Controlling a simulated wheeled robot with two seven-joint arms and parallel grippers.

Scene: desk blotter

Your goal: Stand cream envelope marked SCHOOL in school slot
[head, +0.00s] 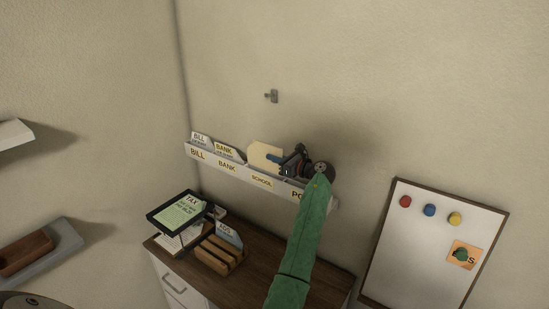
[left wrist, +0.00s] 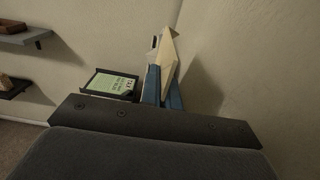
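The cream envelope (head: 262,153) is upright at the wall rack, directly above and against the SCHOOL slot (head: 262,182). Its lower edge meets the slot's front lip; I cannot tell how deep it sits. My left gripper (head: 274,158) comes from the right with its blue fingers shut on the envelope's right side. In the left wrist view the envelope (left wrist: 168,52) shows edge-on and tilted between the blue fingers (left wrist: 162,82). No marking is readable on it. My right gripper is not in view.
The wall rack's BILL (head: 198,153) and BANK (head: 227,167) slots hold labelled envelopes; the right-hand slot is partly hidden by my arm. Below, a cabinet (head: 268,258) carries a black tray (head: 155,219) with a TAX paper and a wooden sorter (head: 218,255). A whiteboard (head: 430,245) hangs at right.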

